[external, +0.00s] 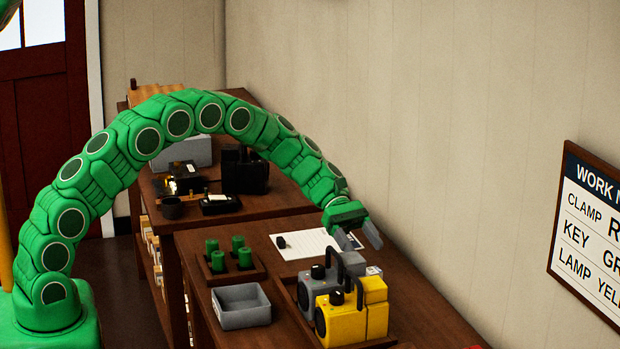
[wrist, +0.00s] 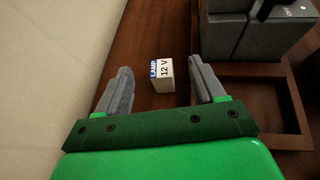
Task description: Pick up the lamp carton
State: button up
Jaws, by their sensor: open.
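The lamp carton (wrist: 165,75) is a small white box with a blue "LAMP" band and "12 V" on it. In the wrist view it stands on the brown bench top, ahead of my gripper (wrist: 162,84) and between the lines of its two grey fingers, apart from both. My gripper is open and empty. In the external view my gripper (external: 358,239) hangs over the bench near the wall, above and behind the grey device. A small pale patch (external: 374,271) beside that device seems to be the carton, mostly hidden.
Green cylinders (external: 239,243), a grey bin (external: 241,307) and white paper (external: 299,244) lie farther left. The wall (wrist: 50,60) is left of my gripper.

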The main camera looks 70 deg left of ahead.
aim_at(374, 271)
notch_tip(374, 271, down, 2)
jog(key=shift+d+f, duration=0.1)
jog(key=shift+x, duration=3.8)
jog(key=shift+w+f, duration=0.1)
jog(key=shift+f, duration=0.05)
jog(key=c, duration=1.1)
